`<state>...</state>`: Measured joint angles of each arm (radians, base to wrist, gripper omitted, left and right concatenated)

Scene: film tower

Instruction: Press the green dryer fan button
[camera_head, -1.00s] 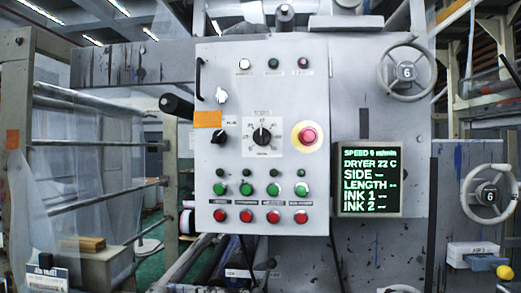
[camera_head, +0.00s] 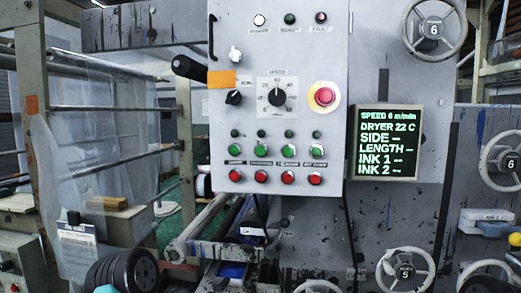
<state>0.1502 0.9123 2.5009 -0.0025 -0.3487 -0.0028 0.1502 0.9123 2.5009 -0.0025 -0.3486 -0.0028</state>
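A grey control panel (camera_head: 330,80) stands upright at the centre of the head view. Near its bottom is a row of several round green buttons, from the leftmost (camera_head: 234,150) to the rightmost (camera_head: 317,151). The labels under them are too small to read, so I cannot tell which is the dryer fan button. Small dark green lamps (camera_head: 261,133) sit above them, and red buttons (camera_head: 261,176) sit in a row below.
A red mushroom button (camera_head: 323,96) on yellow, a dial (camera_head: 278,93) and a black knob (camera_head: 233,98) sit above the buttons. A display (camera_head: 388,143) reads DRYER 22 C.

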